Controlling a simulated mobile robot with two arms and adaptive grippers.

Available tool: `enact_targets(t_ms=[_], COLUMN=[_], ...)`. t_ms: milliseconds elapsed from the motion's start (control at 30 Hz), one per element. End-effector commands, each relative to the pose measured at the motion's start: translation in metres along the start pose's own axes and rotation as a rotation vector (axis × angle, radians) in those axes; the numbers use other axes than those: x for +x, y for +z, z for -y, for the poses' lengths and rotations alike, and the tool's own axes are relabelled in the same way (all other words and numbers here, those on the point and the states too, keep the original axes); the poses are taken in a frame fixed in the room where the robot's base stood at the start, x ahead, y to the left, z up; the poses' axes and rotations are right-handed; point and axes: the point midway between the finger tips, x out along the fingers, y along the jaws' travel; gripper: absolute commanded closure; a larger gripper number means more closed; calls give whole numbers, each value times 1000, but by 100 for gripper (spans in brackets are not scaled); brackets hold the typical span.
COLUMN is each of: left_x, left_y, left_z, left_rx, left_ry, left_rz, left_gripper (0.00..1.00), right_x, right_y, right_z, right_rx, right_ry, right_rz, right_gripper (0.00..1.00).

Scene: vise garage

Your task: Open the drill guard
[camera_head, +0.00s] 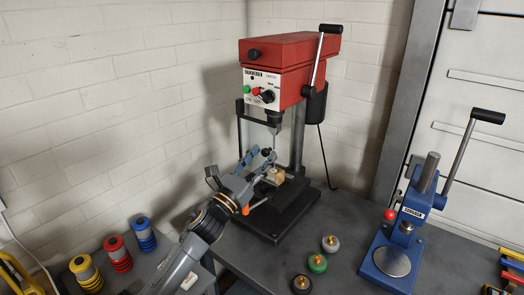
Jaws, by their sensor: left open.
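The red drill press (285,60) stands on the bench against the white brick wall, with a black lever at its upper right. Its guard (239,118) appears as a thin dark frame hanging under the head, in front of the spindle. I cannot tell whether a finger touches the guard. My right gripper is not in view.
A small pale workpiece (275,176) sits on the drill base. Coloured spools (117,253) stand at the left. Several small round knobs (317,263) lie in front of the drill. A blue lever press (398,245) stands at the right, beside a metal cabinet (485,110).

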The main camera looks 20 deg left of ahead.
Motion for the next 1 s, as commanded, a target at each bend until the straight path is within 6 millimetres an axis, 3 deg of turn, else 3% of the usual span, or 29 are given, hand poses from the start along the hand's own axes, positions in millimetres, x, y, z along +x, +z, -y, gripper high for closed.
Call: enact_targets(t_ms=[400,600,1000], left_x=[8,8,5], left_y=[0,0,0], left_z=[0,0,-1], left_rx=[-1,-1,-4], left_ry=[-1,0,-16], left_rz=[0,0,0], left_gripper=[58,99,100], right_x=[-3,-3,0], right_y=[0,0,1], right_z=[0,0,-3], right_rx=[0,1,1], right_ry=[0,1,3], right_rz=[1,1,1], right_gripper=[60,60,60])
